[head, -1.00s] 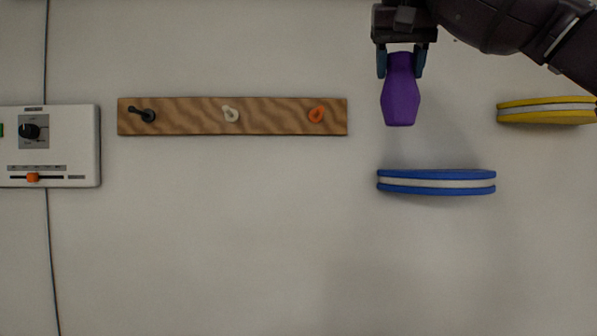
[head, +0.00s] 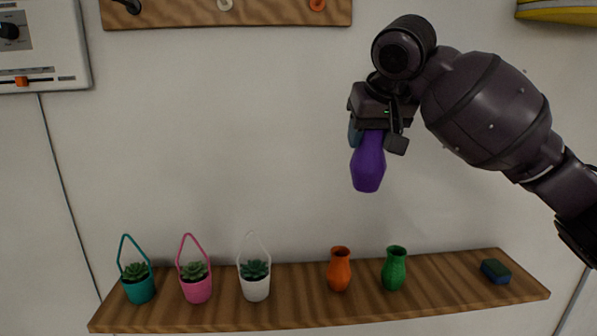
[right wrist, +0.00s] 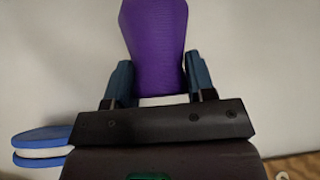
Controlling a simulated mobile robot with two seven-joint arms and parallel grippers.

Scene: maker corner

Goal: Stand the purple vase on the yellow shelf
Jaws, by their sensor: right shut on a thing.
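The purple vase (head: 368,163) hangs in the air in the head view, slightly tilted, above the wooden shelf. My right gripper (head: 367,138) is shut on its upper end. In the right wrist view the purple vase (right wrist: 156,45) sits between the two fingers of the right gripper (right wrist: 161,85). The yellow shelf (head: 560,12) is only partly in view at the top right corner of the head view, up and to the right of the vase. My left gripper is not in view.
A wooden shelf (head: 320,299) below holds several potted plants, an orange vase (head: 340,270), a green vase (head: 394,269) and a sponge-like block (head: 495,271). A blue shelf (right wrist: 42,142) shows in the right wrist view. A peg rail (head: 170,14) is at the top left.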

